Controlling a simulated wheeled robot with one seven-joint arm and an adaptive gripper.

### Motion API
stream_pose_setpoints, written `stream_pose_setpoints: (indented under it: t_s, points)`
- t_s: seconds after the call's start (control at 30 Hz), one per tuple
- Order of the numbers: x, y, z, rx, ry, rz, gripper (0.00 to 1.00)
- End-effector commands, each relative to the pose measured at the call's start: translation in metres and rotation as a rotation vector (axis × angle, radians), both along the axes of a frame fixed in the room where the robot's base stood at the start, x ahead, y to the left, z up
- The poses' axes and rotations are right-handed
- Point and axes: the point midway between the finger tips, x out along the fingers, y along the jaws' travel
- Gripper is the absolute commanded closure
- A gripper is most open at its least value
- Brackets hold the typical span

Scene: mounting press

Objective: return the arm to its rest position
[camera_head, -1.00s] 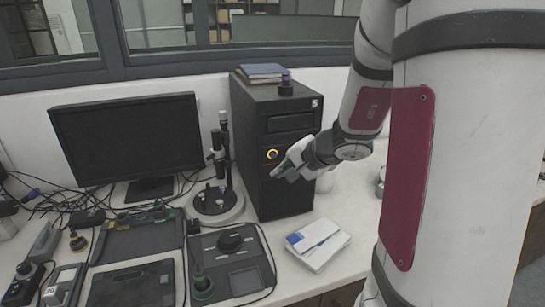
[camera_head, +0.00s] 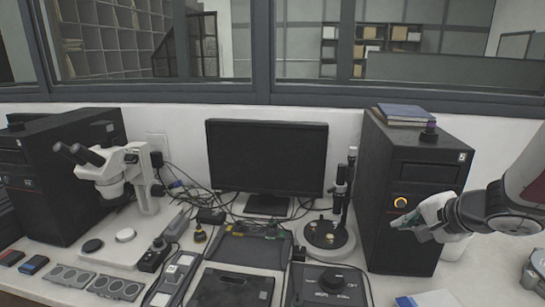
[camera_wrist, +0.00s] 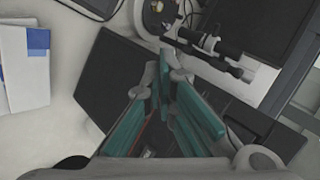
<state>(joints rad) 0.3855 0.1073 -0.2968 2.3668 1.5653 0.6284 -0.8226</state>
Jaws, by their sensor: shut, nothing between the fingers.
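My gripper (camera_head: 408,221) is at the right of the head view, at the end of my arm, which enters from the right edge. It is shut and empty, in front of the black computer tower (camera_head: 385,225) and just below its orange-lit round button (camera_head: 400,202). I cannot tell whether it touches the tower. In the wrist view my gripper (camera_wrist: 172,72) shows its teal finger pads with the tips together. The dark tower (camera_wrist: 105,82) fills much of the picture behind the fingers.
A monitor (camera_head: 267,157), a microscope-like stand (camera_head: 328,232) and a white stereo microscope (camera_head: 125,172) stand on the bench. A white and blue booklet (camera_wrist: 22,65) lies beside the tower. Books (camera_head: 404,114) lie on top of the tower. Cables run behind the devices.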

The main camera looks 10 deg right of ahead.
Motion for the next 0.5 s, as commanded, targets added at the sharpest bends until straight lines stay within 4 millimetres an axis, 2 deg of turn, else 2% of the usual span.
stream_pose_setpoints:
  t_s: [0.07,0.17,0.2,0.3,0.4,0.5]
  points:
    - [-0.003,0.031,0.017,-0.012,-0.011,0.096,1.0]
    - [-0.018,0.082,0.04,-0.047,-0.01,0.265,1.0]
    - [-0.028,0.102,0.048,-0.067,-0.001,0.338,1.0]
    - [-0.06,0.147,0.063,-0.136,0.027,0.513,1.0]
    - [-0.097,0.178,0.071,-0.232,0.07,0.666,1.0]
    - [-0.134,0.194,0.075,-0.356,0.121,0.787,1.0]
